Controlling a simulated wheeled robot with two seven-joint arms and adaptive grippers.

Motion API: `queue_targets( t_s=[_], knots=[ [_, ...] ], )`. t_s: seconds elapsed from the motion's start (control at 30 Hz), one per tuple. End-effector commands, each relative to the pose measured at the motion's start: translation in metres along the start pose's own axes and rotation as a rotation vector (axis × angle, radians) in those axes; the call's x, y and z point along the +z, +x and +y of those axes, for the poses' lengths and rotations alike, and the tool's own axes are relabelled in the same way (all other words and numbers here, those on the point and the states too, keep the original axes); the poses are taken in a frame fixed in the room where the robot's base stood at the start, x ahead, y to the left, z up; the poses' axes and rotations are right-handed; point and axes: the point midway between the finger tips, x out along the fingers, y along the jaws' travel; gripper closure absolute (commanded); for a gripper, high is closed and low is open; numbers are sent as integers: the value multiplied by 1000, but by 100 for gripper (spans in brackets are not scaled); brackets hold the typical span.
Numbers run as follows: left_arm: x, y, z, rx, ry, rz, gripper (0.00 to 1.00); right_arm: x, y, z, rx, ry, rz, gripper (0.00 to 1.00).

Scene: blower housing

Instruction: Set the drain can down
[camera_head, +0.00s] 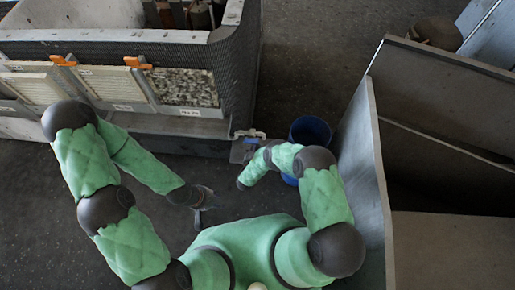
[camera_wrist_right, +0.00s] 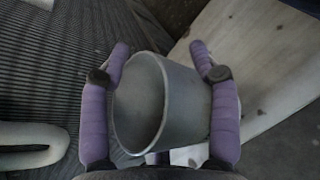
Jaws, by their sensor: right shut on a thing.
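The drain can, a grey tapered can (camera_wrist_right: 160,100), sits between the two purple fingers of my right gripper (camera_wrist_right: 159,50) in the right wrist view. The fingers press on its opposite sides. Its open mouth faces left and toward the camera, and the inside I can see looks empty.
The large housing (camera_head: 150,122) stands at upper left, with a pale pipe (camera_head: 250,133) at its corner. A blue bucket (camera_head: 310,128) stands beside the upright panel (camera_head: 362,175) on the right. Dark floor between housing and panel is clear above the bucket.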

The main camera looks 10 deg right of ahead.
Motion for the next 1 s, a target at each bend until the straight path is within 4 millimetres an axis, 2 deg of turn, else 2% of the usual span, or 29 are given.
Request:
queue_targets(
  t_s=[0.4, 0.43, 0.5, 0.93, 1.0],
  knots=[
    [0, 1, 0, 0, 0, 1, 60, -2, 4, 0, 2, 2, -6, 84],
    [0, 1, 0, 0, 0, 1, 60, -2, 4, 0, 2, 2, -6, 30],
    [0, 1, 0, 0, 0, 1, 60, -2, 4, 0, 2, 2, -6, 15],
    [0, 1, 0, 0, 0, 1, 60, 0, 3, 1, 2, 2, -7, 15],
    [0, -2, 1, 0, 0, 1, 60, 0, -6, 2, 3, 1, -5, 15]
  ],
)
